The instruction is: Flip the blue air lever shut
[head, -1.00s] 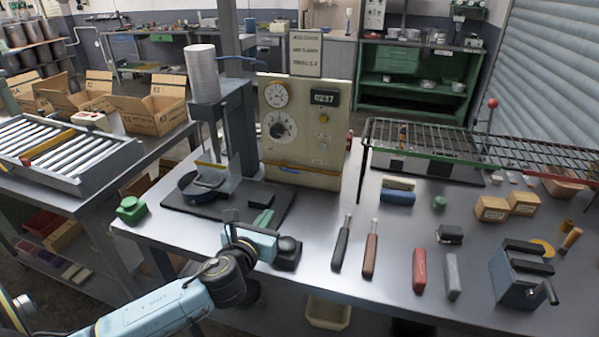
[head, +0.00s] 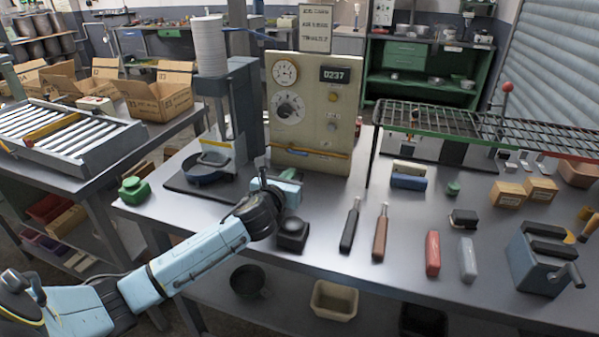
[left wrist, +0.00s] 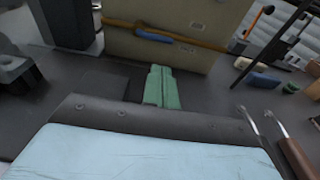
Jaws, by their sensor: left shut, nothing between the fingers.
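The blue lever (head: 312,153) sits on an orange pipe across the lower front of the beige gauge panel (head: 335,115). It lies roughly along the pipe, and it also shows in the left wrist view (left wrist: 153,34). My left gripper (head: 257,184) is in front of the panel's lower left, low over the bench and apart from the lever. Its green fingers (left wrist: 160,70) are together and empty in the left wrist view, pointing toward the panel base below the lever. My right gripper is in neither view.
A press with a grey cylinder (head: 210,48) and a dark pan (head: 205,168) stands left of the panel. A black block (head: 292,234) is close to my left wrist. Two handled tools (head: 351,225) lie to the right. A wire rack (head: 470,125) stands at the back right.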

